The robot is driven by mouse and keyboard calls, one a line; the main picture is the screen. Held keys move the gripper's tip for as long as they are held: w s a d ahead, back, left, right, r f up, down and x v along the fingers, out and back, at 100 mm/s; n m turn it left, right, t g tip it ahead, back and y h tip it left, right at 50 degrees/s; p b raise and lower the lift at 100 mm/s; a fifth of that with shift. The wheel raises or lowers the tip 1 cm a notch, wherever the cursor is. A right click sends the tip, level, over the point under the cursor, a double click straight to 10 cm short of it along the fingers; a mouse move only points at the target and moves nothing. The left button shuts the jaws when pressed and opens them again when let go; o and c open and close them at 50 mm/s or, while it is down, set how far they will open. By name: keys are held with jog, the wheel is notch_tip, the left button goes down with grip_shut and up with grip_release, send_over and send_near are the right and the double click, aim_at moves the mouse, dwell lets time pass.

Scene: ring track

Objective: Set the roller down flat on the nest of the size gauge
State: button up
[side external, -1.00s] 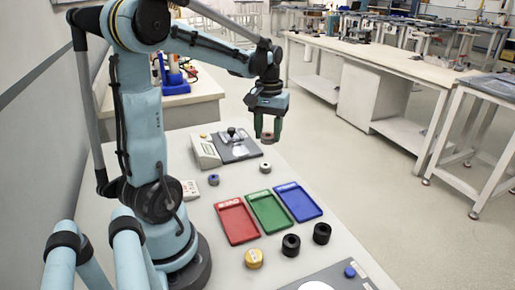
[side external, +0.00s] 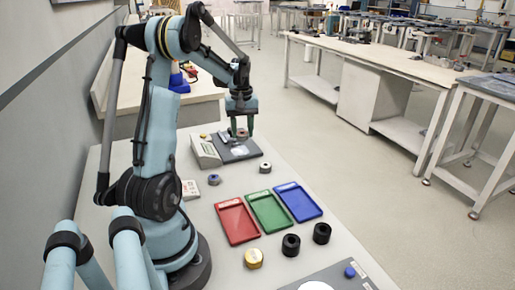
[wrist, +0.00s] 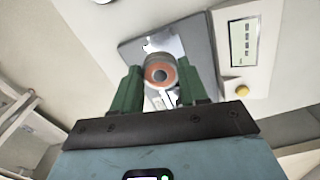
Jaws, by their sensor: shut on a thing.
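My gripper (side external: 242,133) has green fingers and points down over the size gauge (side external: 249,153), a dark grey plate with a pale metal patch on it. In the wrist view my gripper (wrist: 162,90) is shut on the roller (wrist: 160,73), a grey ring with an orange-brown inner band and a dark middle. The roller (side external: 242,133) shows small between the fingers in the side view. In the wrist view the gauge plate (wrist: 133,52) lies below the roller. The roller covers part of the plate, so the nest is hidden. I cannot tell whether the roller touches the gauge.
A box with a display (wrist: 244,42) and a yellow button stands beside the gauge. Red (side external: 237,221), green (side external: 269,211) and blue (side external: 298,201) trays lie nearer the camera. Loose rings, two black (side external: 291,245), one yellow (side external: 253,258) and smaller ones (side external: 265,167), stand around them.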

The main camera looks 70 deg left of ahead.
aim_at(240, 150)
jog(key=shift+s+a+f, duration=0.3)
jog(key=shift+a+f, duration=0.2)
jog(key=shift+a, duration=0.3)
jog(key=shift+a+f, duration=0.1)
jog(key=shift+f, duration=1.9)
jog(key=shift+f, duration=0.15)
jog(key=o, duration=1.2)
jog(key=shift+c, duration=0.2)
